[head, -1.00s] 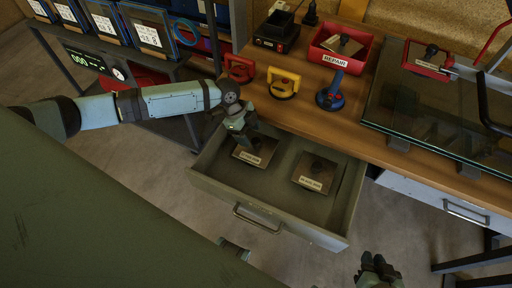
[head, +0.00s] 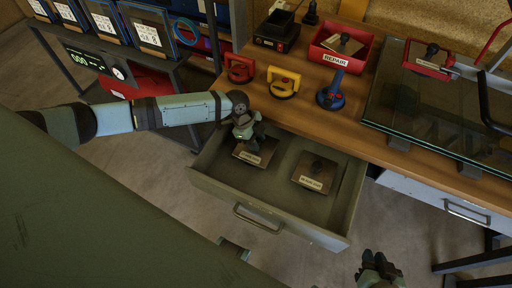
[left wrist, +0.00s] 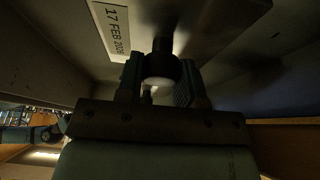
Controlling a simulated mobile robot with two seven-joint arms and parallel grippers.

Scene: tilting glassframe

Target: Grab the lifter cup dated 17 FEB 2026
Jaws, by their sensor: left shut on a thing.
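The lifter cup dated 17 FEB 2026 (head: 248,157) is a flat brown plate with a dark knob, lying at the left in the open drawer. Its white label (left wrist: 113,28) reads "17 FEB 2026" in the left wrist view. My left gripper (head: 248,140) is down at this cup, shut on its round knob (left wrist: 162,65) with a finger on each side. A second, similar cup (head: 315,175) lies to its right in the drawer; its label is too small to read. My right gripper (head: 378,268) is at the bottom right, away from the drawer, its opening unclear.
The open drawer's front wall (head: 275,222) and sides surround both cups. On the bench above stand red, yellow (head: 284,82) and blue (head: 332,92) handled lifters, a red REPAIR bin (head: 338,60) with a cup in it, and a glass pane (head: 430,110) bearing a red-framed cup.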

